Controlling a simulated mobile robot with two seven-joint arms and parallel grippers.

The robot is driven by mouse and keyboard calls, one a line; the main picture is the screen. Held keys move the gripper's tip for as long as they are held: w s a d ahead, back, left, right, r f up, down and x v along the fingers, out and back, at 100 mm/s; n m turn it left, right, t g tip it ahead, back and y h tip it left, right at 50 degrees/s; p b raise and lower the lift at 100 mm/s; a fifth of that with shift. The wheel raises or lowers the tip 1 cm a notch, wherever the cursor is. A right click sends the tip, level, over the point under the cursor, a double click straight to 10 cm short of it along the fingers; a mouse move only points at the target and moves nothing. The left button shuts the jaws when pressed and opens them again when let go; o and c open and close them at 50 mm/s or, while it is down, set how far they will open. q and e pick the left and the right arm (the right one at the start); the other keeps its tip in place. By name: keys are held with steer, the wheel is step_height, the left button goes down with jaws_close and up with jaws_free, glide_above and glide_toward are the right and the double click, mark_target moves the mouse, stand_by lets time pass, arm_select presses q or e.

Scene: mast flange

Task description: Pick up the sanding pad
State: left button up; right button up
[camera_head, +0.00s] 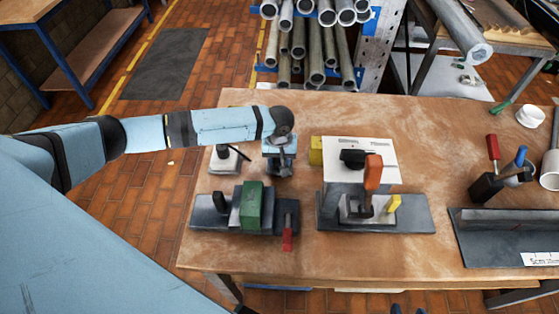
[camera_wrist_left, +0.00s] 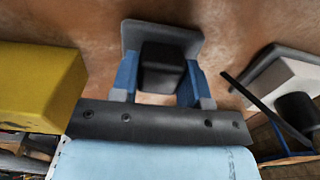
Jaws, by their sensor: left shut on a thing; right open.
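The sanding pad (camera_wrist_left: 160,30) has a grey plate and a black block-shaped handle. In the left wrist view, the blue fingers of my left gripper (camera_wrist_left: 161,76) stand on both sides of the handle and are shut on it. In the head view, my left gripper (camera_head: 279,152) points down at the back left of the table, and only part of the pad (camera_head: 278,171) shows under it. I cannot tell whether the plate touches the table. My right gripper is in neither view.
A yellow block (camera_head: 316,151) stands right of the left gripper. A light plate with a black knob (camera_head: 225,158) lies to its left. Two fixtures, with a green block (camera_head: 251,205) and an orange handle (camera_head: 373,172), stand in front on the wooden table (camera_head: 330,255).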

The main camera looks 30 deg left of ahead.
arm_select(q)
step_height(320, 180, up, 20)
steer(key=shift+b, duration=0.45)
